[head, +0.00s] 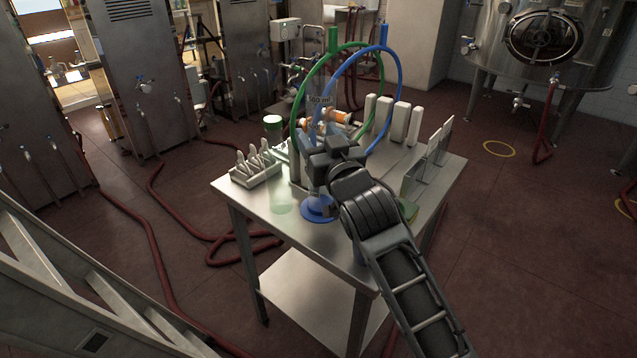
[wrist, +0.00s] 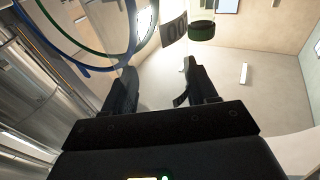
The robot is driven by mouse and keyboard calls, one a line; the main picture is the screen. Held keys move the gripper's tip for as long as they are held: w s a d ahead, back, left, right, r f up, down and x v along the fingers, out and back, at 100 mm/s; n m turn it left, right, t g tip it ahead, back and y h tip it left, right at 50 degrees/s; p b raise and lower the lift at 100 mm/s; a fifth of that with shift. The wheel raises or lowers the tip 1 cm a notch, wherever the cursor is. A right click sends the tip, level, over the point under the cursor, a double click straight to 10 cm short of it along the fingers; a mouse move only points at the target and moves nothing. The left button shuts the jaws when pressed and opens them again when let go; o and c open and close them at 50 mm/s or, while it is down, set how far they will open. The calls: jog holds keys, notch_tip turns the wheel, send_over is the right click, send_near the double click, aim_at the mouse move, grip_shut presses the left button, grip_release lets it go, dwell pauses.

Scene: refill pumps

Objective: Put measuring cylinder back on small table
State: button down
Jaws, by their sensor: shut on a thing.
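The measuring cylinder is clear, with a round blue base (head: 318,209) and a label reading about "100 ml" (head: 320,100). It stands upright over the small metal table (head: 250,210), near its front edge. I cannot tell whether the base touches the tabletop. My gripper (head: 312,168) is shut on the clear cylinder body, above the base. In the wrist view my gripper (wrist: 160,88) has its fingers either side of the nearly invisible body. The cylinder's label (wrist: 174,27) shows beyond the fingertips. My arm hides part of the table.
A white rack (head: 258,176) with several pale pieces is farther left. Green (head: 297,100) and blue (head: 399,85) hoses arch behind. Several white blocks (head: 401,122) stand at the back right.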

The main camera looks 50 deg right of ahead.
notch_tip(320, 180, down, 7)
jog(key=b, duration=0.1)
jog(key=shift+r, duration=0.2)
jog(key=shift+f, duration=0.15)
jog(key=shift+c, duration=1.6)
grip_release()
jog(key=b+v, duration=0.3)
jog(key=v, duration=0.9)
jog(key=shift+r+b, duration=0.25)
jog(key=shift+b, duration=0.05)
